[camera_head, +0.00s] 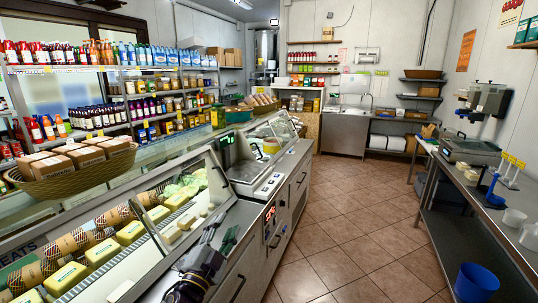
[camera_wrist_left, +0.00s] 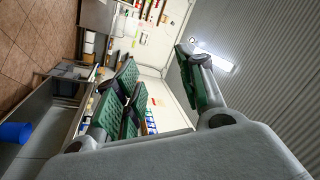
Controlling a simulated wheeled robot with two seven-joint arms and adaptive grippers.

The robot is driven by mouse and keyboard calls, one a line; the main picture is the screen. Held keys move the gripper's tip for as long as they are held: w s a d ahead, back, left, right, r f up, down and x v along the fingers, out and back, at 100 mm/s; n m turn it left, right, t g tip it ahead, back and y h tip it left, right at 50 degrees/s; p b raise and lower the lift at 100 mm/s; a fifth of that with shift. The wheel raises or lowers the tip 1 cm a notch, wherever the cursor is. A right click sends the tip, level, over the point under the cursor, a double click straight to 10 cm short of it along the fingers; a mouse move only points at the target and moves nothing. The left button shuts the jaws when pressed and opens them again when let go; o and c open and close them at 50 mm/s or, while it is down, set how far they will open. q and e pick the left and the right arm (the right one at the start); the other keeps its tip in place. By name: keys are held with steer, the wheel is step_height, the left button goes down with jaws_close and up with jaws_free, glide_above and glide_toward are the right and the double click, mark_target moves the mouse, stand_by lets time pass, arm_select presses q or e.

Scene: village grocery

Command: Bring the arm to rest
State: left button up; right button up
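My left gripper (camera_head: 222,232) is at the bottom of the head view, in front of the deli counter. Its dark arm comes up from the lower edge, and its fingers with green pads point away from me. In the left wrist view the gripper (camera_wrist_left: 158,66) shows its green-padded fingers apart with nothing between them. My right gripper is in neither view.
On the left is a glass deli counter with cheese blocks (camera_head: 72,276), a scale (camera_head: 252,172) and a basket of boxes (camera_head: 75,180). A steel table (camera_head: 470,210) with a blue bucket (camera_head: 476,283) stands on the right. The tiled aisle (camera_head: 340,225) between is clear.

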arm_select(q)
steer(key=s+a+f+n+g+y, duration=0.3)
steer(key=s+a+f+n+g, duration=0.15)
steer(key=f, duration=0.35)
steer(key=s+a+f+n+g+y, duration=0.3)
steer(key=a+f+n, duration=0.15)
steer(key=f, duration=0.45)
steer(key=s+f+n+g, duration=0.1)
steer(key=s+f+g, duration=0.4)
steer(key=s, duration=0.4)
steer(key=s+f+n+g, duration=0.1)
steer(key=s+f+g, duration=0.4)
steer(key=s, duration=0.5)
step_height(320, 180, down, 34)
steer(key=s+a, duration=0.2)
steer(key=s+a+f, duration=0.2)
steer(key=s+f, duration=0.8)
steer(key=s+a+f+g, duration=0.1)
steer(key=s+a+f, duration=0.2)
steer(key=s+f, duration=0.6)
steer(key=shift+s+a+f, duration=0.2)
steer(key=shift+s+f, duration=0.2)
steer(key=shift+s, duration=0.8)
